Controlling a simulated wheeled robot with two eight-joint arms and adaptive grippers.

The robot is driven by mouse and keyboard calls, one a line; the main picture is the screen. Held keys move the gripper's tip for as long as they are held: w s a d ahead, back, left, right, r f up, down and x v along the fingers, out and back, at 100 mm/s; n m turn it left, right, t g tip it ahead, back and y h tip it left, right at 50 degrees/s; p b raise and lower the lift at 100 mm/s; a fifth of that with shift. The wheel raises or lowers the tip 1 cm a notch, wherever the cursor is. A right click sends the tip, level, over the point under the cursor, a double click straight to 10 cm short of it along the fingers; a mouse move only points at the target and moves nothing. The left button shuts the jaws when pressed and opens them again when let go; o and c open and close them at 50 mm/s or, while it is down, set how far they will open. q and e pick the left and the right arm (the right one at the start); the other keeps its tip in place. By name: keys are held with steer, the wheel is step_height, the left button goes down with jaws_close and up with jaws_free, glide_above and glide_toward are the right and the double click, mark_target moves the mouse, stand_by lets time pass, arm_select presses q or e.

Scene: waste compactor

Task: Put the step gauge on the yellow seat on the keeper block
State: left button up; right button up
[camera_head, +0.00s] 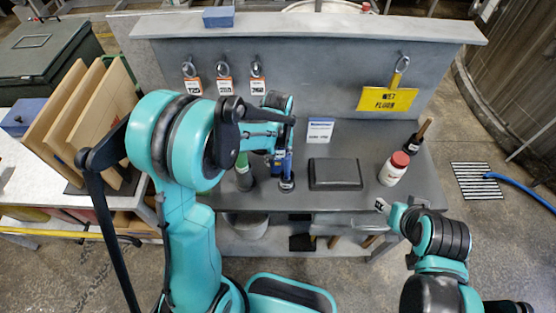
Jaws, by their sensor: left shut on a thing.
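My left arm reaches over the grey bench, and its gripper (283,148) points down behind the arm's links. It is shut on a slim blue upright piece (288,165), which I take to be the step gauge; its fingertips are partly hidden. The piece is above or at a small dark round base (287,183); I cannot tell if they touch. A small dark blue block (276,163) is just left of it, perhaps the keeper block; a yellow seat cannot be made out clearly. My right gripper (381,205) is off the bench's front right edge, too small to read its opening.
A black flat case (335,174) lies right of the held piece. A white bottle with a red cap (394,168) and a dark brush-like tool (418,137) stand farther right. A green-topped dark tool (243,172) stands left. A white label card (320,130) stands behind.

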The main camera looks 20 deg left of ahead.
arm_select(q)
steer(key=shift+s, duration=0.1)
steer(key=o, duration=1.3)
steer(key=shift+f, duration=0.1)
